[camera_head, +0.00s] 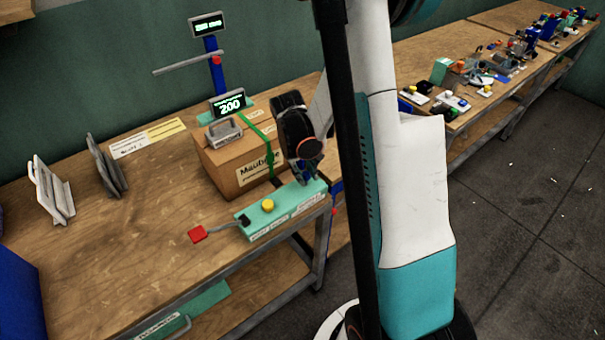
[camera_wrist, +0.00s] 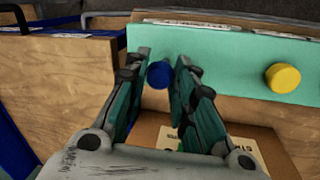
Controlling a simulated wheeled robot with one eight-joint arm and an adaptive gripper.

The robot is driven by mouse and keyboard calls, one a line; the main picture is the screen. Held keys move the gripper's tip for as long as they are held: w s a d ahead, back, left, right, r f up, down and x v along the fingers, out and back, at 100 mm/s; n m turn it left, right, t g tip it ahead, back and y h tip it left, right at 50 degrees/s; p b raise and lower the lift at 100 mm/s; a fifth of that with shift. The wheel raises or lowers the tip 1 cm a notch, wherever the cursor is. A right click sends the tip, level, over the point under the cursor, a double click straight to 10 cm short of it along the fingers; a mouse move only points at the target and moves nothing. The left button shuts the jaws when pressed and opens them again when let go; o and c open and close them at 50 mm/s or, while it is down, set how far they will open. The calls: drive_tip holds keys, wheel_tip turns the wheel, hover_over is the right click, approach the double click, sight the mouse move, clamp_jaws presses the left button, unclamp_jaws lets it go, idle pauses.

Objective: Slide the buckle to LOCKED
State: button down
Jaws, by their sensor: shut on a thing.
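A green control box (camera_head: 285,212) lies at the front edge of the workbench. It carries a yellow knob (camera_head: 267,205) and a blue knob (camera_wrist: 160,74). My gripper (camera_head: 307,176) is at the right end of this box. In the wrist view my gripper (camera_wrist: 163,62) has its two fingers on either side of the blue knob, shut on it. The yellow knob (camera_wrist: 283,78) is to the right there. A green strap (camera_head: 259,136) runs over a cardboard box (camera_head: 235,168) behind. I cannot make out a buckle or the word LOCKED.
A display reading 200 (camera_head: 229,103) stands behind the cardboard box, with a grey handled weight (camera_head: 223,132) on top of that box. Metal brackets (camera_head: 52,190) stand at left. The bench's middle left is clear.

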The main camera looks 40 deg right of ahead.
drive_tip(key=c, duration=1.3)
unclamp_jaws()
drive_tip(key=shift+d, duration=0.25)
drive_tip(key=shift+r, duration=0.1)
wheel_tip(320, 180, up, 12)
drive_tip(key=a, duration=0.2)
drive_tip(key=shift+w+a+f, duration=0.2)
